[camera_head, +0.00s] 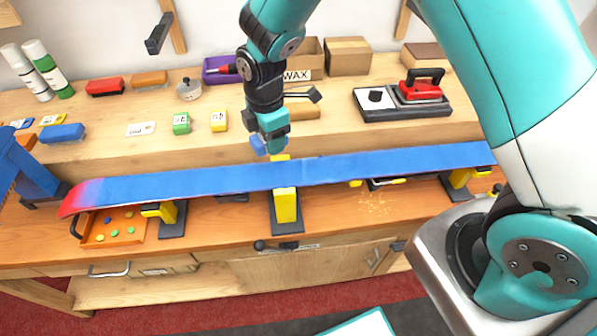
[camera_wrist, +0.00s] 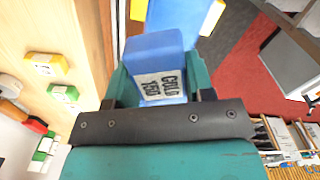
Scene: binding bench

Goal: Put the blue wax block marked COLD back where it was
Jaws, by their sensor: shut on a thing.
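The blue wax block (camera_wrist: 158,52) is between my gripper's fingers in the wrist view, its white label reading COLD 150. My gripper (camera_wrist: 158,85) is shut on it. In the head view the block (camera_head: 257,144) shows small under my gripper (camera_head: 271,140), above the bench and behind the blue snowboard. A green wax block (camera_head: 181,123) and a yellow wax block (camera_head: 219,121) stand on the raised back shelf to the left.
The long blue snowboard (camera_head: 230,178) spans the bench front on yellow-topped supports (camera_head: 285,205). A WAX box (camera_head: 307,55), a red iron (camera_head: 421,88) on its base, a small pot (camera_head: 188,89) and a blue brush (camera_head: 62,133) stand on the shelf.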

